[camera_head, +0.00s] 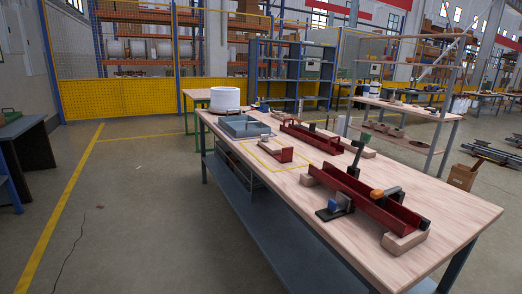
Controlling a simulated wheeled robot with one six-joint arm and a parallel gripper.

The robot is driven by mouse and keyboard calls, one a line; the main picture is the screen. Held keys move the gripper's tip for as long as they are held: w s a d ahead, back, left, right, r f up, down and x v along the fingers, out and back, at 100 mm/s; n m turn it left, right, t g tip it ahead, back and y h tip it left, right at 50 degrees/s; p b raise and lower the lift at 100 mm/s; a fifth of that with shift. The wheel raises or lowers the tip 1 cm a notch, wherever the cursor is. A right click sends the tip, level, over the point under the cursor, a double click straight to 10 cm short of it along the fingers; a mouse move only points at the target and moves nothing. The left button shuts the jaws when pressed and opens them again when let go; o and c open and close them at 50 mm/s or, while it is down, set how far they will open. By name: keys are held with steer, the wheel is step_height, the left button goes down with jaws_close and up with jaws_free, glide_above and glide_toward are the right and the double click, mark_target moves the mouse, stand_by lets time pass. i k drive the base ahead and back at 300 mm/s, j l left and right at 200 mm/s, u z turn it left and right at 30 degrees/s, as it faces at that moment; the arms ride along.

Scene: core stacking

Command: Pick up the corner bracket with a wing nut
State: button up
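I cannot make out a corner bracket with a wing nut for certain at this distance. A small dark piece with a blue-grey block on it (336,208) lies on the wooden workbench (452,208), beside the near red channel (368,199); I cannot tell whether it is the bracket. A short red piece (277,153) lies inside a yellow outlined square on the bench. My gripper is not in view.
A second red channel (311,137), a blue-grey tray (244,126) and a white round container (225,98) stand farther back. Wooden blocks (404,241) lie by the near channel. Shelving (410,110) is behind right. Open floor (120,225) is at left.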

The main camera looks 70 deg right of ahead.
mark_target(286, 156)
steer(key=i+z, duration=0.4)
steer(key=i+j+z, duration=0.15)
steer(key=i+z, duration=0.3)
steer(key=i+l+z, duration=0.1)
steer(key=i+z, duration=0.7)
steer(key=i, duration=0.2)
steer(key=i+j+z, duration=0.35)
steer(key=i+l+z, duration=0.1)
steer(key=i+z, duration=0.2)
steer(key=z, duration=0.15)
steer(key=i+z, duration=0.4)
steer(key=i+j+z, duration=0.1)
steer(key=z, duration=0.35)
steer(key=i+j, duration=0.05)
steer(key=i, duration=0.05)
